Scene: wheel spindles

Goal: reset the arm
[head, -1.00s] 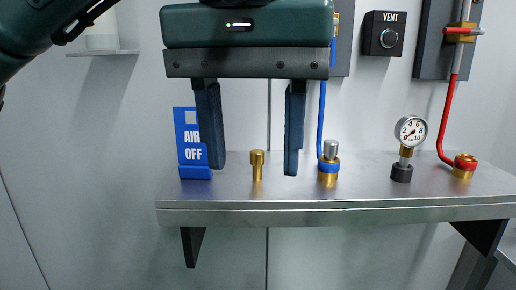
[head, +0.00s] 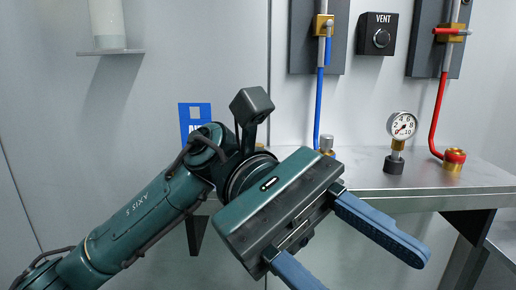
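My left arm comes in from the lower left of the head view. Its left gripper (head: 368,272) is in front of and below the shelf edge, tilted with its blue fingers pointing to the lower right. The fingers are spread wide with nothing between them, and one is cut off by the bottom edge. My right gripper is not in view.

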